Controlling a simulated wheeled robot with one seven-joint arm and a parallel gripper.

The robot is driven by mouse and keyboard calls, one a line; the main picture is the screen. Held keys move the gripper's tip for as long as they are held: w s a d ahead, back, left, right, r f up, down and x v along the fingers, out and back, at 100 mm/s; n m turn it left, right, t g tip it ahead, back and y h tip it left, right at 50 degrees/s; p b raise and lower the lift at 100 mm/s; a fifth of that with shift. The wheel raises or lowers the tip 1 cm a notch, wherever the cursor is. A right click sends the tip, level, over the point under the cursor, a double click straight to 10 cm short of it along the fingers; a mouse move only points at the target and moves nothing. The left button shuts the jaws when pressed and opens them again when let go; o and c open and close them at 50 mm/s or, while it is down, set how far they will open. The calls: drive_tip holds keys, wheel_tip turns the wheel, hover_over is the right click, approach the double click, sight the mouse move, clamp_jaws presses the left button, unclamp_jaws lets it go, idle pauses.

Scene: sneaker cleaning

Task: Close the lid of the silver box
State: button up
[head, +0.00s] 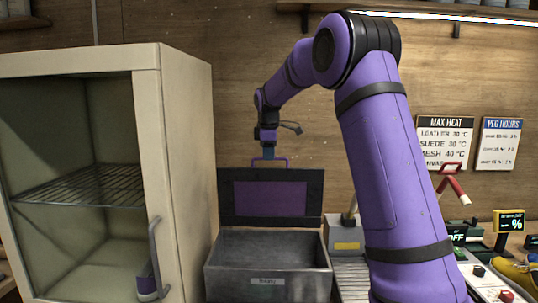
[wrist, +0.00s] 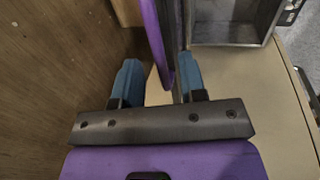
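The silver box (head: 268,262) stands on the bench in the middle of the head view, and its grey inside also shows at the top right of the wrist view (wrist: 225,32). Its dark lid (head: 228,205) with a purple panel stands upright, open, at the back of the box. A purple handle (head: 270,161) is on the lid's top edge. My gripper (head: 268,157) points down at this handle. In the wrist view, my blue fingers (wrist: 160,82) are apart, with the purple handle (wrist: 154,45) between them, nearer the right finger. I see clear space beside the handle on the left.
A cream cabinet (head: 183,170) with an open front and wire shelf stands close to the left of the box. A grey block with a yellow label (head: 346,246) is at its right. The wooden wall (wrist: 60,80) is close behind my gripper.

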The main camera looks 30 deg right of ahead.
drive_tip(key=shift+f, duration=0.45)
clamp_jaws()
